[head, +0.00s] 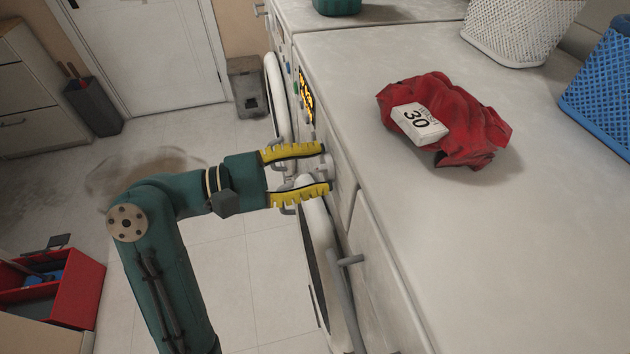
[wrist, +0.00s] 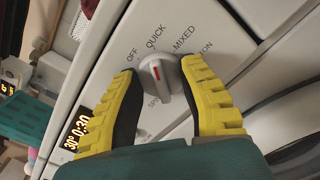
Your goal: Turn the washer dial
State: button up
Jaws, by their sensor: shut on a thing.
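The washer dial (wrist: 162,82) is a round pale knob with a raised ridge and a red mark, on the white front panel. The red mark faces up toward the QUICK label; OFF, MIXED and a partly hidden label ending in TON also show around it. My gripper (wrist: 159,70) is shut on the dial, one yellow ridged finger on each side. In the head view my gripper (head: 324,167) reaches the machine's front from the left, and the dial between the fingers is mostly hidden. A lit display (wrist: 77,130) reads 30° and 0:30.
A red cloth (head: 455,105) with a white tag reading 30 lies on the countertop (head: 520,250). White (head: 520,25) and blue (head: 605,85) baskets stand at the back right. A second machine with a round door (head: 272,95) stands beyond my gripper. A grey handle (head: 345,300) protrudes nearby.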

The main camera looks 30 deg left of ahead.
jog(key=shift+d+r+m, duration=0.1)
jog(key=shift+m, duration=0.2)
jog(key=o, duration=1.2)
jog(key=shift+w+d, duration=0.1)
jog(key=shift+o, duration=0.3)
jog(key=shift+a, duration=0.2)
jog(key=v, duration=1.2)
jog(key=shift+d, duration=0.1)
